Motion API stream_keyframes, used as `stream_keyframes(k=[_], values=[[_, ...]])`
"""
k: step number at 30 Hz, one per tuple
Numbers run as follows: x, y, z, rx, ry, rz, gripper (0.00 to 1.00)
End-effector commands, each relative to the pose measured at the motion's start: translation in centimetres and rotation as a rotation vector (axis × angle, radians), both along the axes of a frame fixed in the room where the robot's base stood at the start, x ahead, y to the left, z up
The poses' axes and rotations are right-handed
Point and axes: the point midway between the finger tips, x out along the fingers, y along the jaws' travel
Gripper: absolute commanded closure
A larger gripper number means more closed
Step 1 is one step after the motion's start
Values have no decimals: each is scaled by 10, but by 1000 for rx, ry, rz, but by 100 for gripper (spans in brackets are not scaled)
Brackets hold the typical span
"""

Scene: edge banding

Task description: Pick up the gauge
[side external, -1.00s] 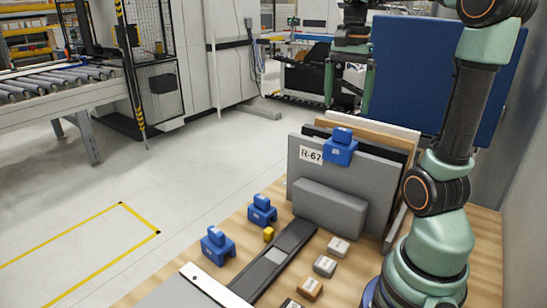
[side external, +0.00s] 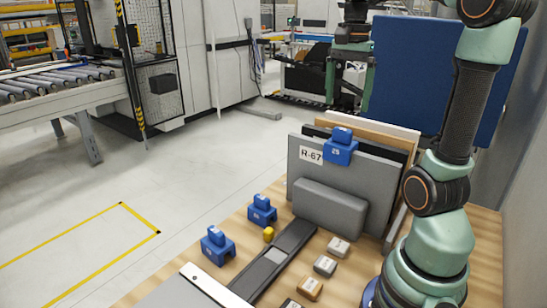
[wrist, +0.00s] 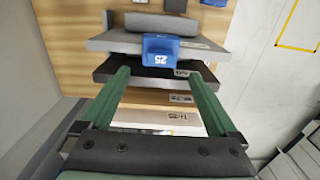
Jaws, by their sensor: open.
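A blue gauge (side external: 340,148) marked 25 sits over the top edge of a grey panel (side external: 310,178) labelled R-67. It also shows in the wrist view (wrist: 157,52), ahead of my gripper. Two more blue gauges stand on the table, one farther back (side external: 262,211) and one nearer (side external: 217,246). My gripper (wrist: 160,71) is open, with its two green fingers spread wide and nothing held between them. In the wrist view the gauge marked 25 lies between the lines of the fingers, beyond their tips.
Dark, wood-coloured and white panels (side external: 380,128) stand behind the grey one. A grey block (side external: 328,207) lies against its front. A dark strip (side external: 275,258), a small yellow block (side external: 268,234) and several small labelled blocks (side external: 325,265) lie on the wooden table (side external: 245,270).

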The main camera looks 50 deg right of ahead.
Motion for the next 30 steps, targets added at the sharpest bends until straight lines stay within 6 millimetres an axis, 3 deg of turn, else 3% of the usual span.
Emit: stream_keyframes(k=[3, 7, 18, 26, 30], values=[[-3, -3, 23, -4, -4, -3, 5], [-6, -3, 29, 0, 0, -1, 5], [-6, -2, -27, 2, 2, 0, 5], [-4, -1, -45, 2, 2, 0, 5], [0, 1, -66, 3, 4, 1, 5]])
